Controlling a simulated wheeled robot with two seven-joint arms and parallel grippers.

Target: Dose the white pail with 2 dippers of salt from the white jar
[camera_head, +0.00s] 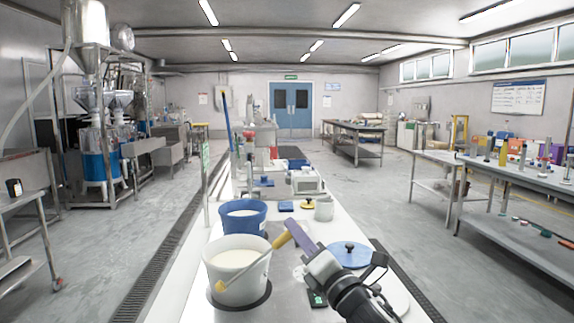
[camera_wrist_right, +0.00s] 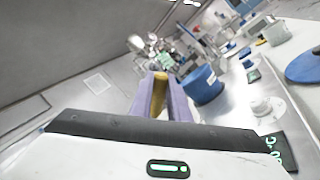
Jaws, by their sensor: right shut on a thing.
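The white pail (camera_head: 224,282) stands at the front of the white counter, with pale material inside. My right gripper (camera_head: 293,233), with purple fingers, is shut on a yellow handle (camera_head: 280,242) just right of the pail's rim. The handle also shows between the fingers in the right wrist view (camera_wrist_right: 160,82). A small whitish jar (camera_head: 324,210) stands farther back; its contents are hidden. My left gripper is out of view.
A blue bucket (camera_head: 243,226) with pale contents stands behind the pail. A blue lid (camera_head: 349,255) lies to the right, and a green display (camera_head: 318,298) sits in front. A small yellow round thing (camera_head: 307,205) lies beside the jar. Equipment crowds the counter's far end.

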